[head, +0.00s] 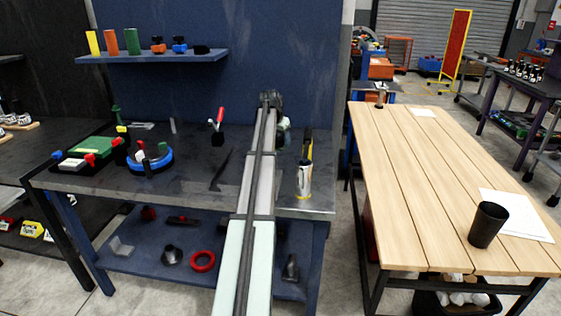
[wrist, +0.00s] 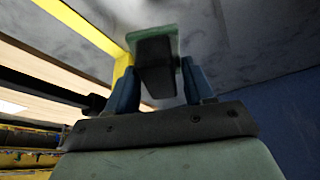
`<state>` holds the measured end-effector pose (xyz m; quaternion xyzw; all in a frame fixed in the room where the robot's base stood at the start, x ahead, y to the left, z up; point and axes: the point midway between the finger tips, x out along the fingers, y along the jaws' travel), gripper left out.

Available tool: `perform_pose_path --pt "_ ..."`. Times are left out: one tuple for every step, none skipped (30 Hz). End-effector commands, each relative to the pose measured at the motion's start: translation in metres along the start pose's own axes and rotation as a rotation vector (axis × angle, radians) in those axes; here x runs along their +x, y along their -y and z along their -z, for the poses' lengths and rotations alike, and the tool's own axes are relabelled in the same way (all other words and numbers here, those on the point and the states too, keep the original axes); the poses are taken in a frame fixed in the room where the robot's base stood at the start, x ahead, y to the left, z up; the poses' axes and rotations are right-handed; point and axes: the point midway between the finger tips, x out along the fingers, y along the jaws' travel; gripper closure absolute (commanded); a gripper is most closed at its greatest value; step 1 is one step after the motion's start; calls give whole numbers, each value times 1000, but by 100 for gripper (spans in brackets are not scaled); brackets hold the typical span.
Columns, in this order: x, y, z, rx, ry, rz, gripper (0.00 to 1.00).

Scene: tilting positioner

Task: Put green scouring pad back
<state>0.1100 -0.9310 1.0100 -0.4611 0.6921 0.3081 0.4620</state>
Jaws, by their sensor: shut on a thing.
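My gripper (wrist: 158,70) shows in the wrist view with its two blue fingers on either side of a green-edged piece with a dark middle, which I take to be the green scouring pad (wrist: 152,31). The fingers are shut on it, and grey bench surface shows beyond. In the head view my arm reaches to the right part of the grey workbench (head: 190,183); the fingers and the held pad are hidden or too small to make out there.
A yellow upright piece (head: 308,146) and a white-and-yellow can (head: 304,179) stand close right of my arm. A blue round holder (head: 150,160) and a green flat thing (head: 91,147) lie at the bench's left. The wooden table (head: 430,170) stands to the right.

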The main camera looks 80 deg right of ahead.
Motion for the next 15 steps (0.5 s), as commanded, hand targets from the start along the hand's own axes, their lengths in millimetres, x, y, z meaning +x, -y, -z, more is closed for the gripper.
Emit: perform_pose_path --pt "8 0 -4 0 1 0 76" --pt "12 -1 -6 -1 1 0 76" --pt "19 -1 -9 -1 2 -1 76" --pt "24 -1 -11 -1 2 -1 76" --pt "28 -1 -13 -1 2 -1 76" --pt "33 -1 -15 -1 1 0 76" --pt "37 0 -16 -1 1 0 76" --pt "40 0 -18 -1 1 0 76" --pt "43 0 -19 -1 1 0 76" --pt "45 0 -19 -1 1 0 76" --pt "46 0 -20 -1 1 0 76" --pt "48 0 -21 -1 1 0 76" --pt "50 0 -22 0 1 0 76" --pt "53 0 -23 -1 1 0 76" --pt "57 0 -24 -1 1 0 76"
